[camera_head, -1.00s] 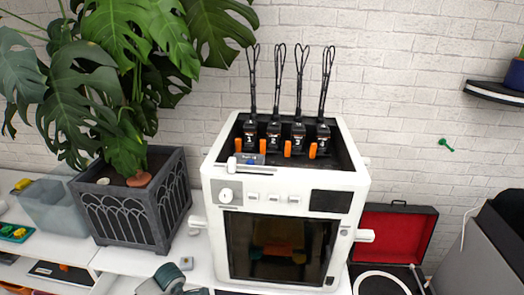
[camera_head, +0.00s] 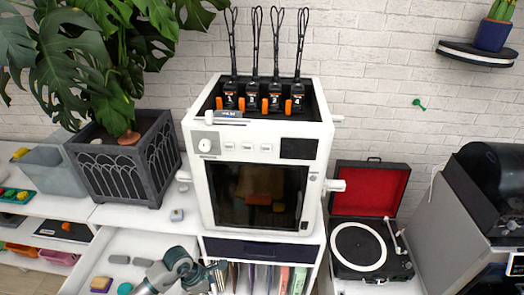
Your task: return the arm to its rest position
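My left arm (camera_head: 172,262) shows at the bottom edge, left of centre, as grey-teal links. Its gripper (camera_head: 214,273) is a small dark shape at the arm's right end, in front of the cabinet below the printer. The fingers are too small and partly hidden to tell open from shut, and I see nothing clearly held. My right arm and gripper are out of view.
A white boxy printer (camera_head: 200,165) stands on the white cabinet. An open drawer (camera_head: 150,240) with several small items lies at the lower left. Left is a planter (camera_head: 120,170); right are a record player (camera_head: 345,262) and a grey machine (camera_head: 445,225).

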